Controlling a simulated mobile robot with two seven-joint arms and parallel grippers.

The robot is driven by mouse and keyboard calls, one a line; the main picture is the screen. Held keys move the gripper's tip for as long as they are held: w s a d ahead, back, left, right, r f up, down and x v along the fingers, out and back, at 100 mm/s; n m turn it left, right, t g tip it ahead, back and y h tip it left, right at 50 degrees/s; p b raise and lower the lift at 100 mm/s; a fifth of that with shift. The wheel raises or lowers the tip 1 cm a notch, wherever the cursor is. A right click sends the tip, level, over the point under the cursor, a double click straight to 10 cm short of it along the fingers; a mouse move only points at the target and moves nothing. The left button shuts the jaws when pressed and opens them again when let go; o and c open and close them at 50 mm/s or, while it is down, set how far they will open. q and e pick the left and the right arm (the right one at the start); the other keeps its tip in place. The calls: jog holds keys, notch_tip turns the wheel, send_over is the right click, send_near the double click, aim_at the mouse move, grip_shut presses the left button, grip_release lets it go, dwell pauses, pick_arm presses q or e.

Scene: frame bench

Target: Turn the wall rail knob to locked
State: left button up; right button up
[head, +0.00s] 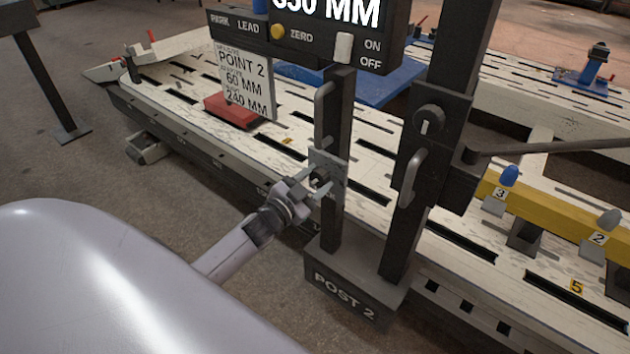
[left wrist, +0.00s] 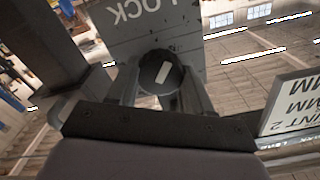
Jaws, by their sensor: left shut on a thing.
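The dark round knob (head: 320,178) sits on a small grey plate (head: 338,171) on the narrow dark post. My left gripper (head: 316,182) reaches it from the lower left and is shut on it. In the left wrist view, the fingers stand on both sides of the knob (left wrist: 158,72). Its white pointer mark is near upright there, leaning slightly right at the top. The plate (left wrist: 140,30) behind it carries upside-down lettering, partly cut off, in which "LOCK" reads. Whether the pointer lines up with it I cannot tell. My right gripper is not in view.
A second dark knob (head: 428,119) and a handle (head: 412,180) are on the thicker post to the right. A control box (head: 312,42) hangs above, with a hanging "POINT 2" card (head: 245,84). The post base (head: 357,280) reads "POST 2". The slotted bench (head: 180,110) lies behind.

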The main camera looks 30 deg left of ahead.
pick_arm(q)
jog(key=m+b, duration=0.1)
jog(key=m, duration=0.5)
jog(key=shift+f, duration=0.1)
jog(key=m, duration=0.2)
jog(key=shift+m, duration=0.3)
jog(key=shift+m+b, duration=0.45)
jog(key=shift+m, duration=0.35)
jog(key=o, duration=1)
jog(key=shift+o, duration=0.2)
jog(key=shift+s, duration=0.1)
